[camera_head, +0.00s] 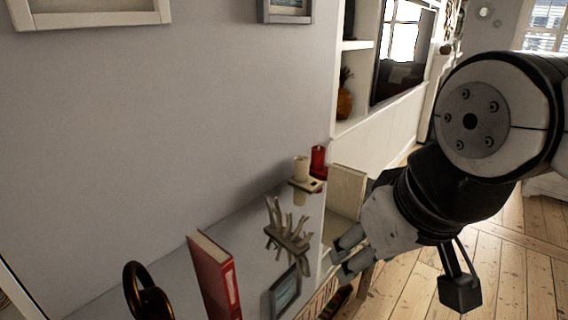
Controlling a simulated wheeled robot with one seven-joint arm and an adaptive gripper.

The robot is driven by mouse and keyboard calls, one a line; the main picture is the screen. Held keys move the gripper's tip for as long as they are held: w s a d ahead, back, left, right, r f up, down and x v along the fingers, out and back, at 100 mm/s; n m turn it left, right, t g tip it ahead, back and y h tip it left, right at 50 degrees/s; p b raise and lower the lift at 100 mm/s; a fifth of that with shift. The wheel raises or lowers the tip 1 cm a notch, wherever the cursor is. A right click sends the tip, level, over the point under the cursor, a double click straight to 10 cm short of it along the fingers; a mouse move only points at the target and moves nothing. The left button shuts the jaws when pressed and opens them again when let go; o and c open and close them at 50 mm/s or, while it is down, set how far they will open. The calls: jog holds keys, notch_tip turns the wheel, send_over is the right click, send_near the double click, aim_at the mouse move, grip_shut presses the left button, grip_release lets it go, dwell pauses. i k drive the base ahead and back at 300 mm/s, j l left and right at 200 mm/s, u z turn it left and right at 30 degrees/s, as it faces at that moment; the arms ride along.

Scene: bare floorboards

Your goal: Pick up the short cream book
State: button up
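My gripper (342,258) is at the right end of the shelf top, with its two fingers apart and pointing left. I see nothing between the fingers. No thing shows clearly as a short cream book. A small flat cream piece (303,185) lies at the far end of the shelf top, by a cream candle (301,167) and a red candle (318,160); I cannot tell if it is a book or a candle base. An upright cream panel (347,187) stands just beyond the gripper; what it is remains unclear.
The grey shelf top (248,222) runs along the wall. On it stand a red binder (217,280), a branch-like ornament (288,238), a small picture frame (285,291) and a dark ring-shaped ornament (145,297). Wooden floor (510,270) lies open at right.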

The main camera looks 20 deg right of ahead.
aim_at(346, 186)
jog(key=z, duration=0.55)
jog(key=i+l+u, duration=0.4)
jog(key=i+l, duration=0.2)
jog(key=l, duration=0.25)
jog(key=i+l+u, duration=0.15)
jog(key=l, duration=0.3)
jog(key=i, duration=0.1)
